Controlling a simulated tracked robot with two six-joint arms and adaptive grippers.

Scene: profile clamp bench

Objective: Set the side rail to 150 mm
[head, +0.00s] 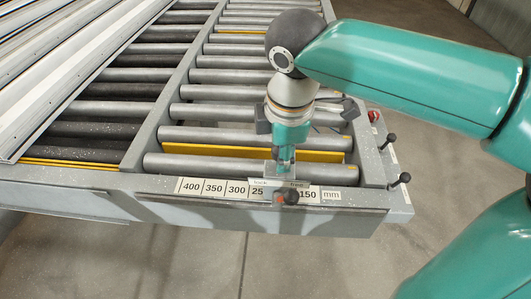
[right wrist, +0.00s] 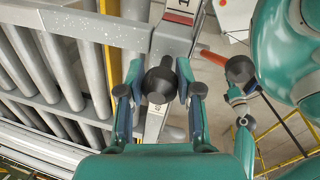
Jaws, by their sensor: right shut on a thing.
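The front beam bears a white number scale (head: 215,187) reading 400, 350, 300, part of 250, then 150 and mm. A small slide block with a lock/free label (head: 280,183) sits on the scale between 250 and 150 and covers the marks there. My right gripper (head: 284,158) points down at the block. I cannot tell which part is the side rail. My left gripper is out of view.
Grey rollers (head: 220,170) and a yellow strip (head: 250,147) lie behind the beam. Long metal profiles (head: 60,65) rest at the left. Two black-knobbed levers (head: 405,177) stick out at the bench's right end. Bare floor lies in front.

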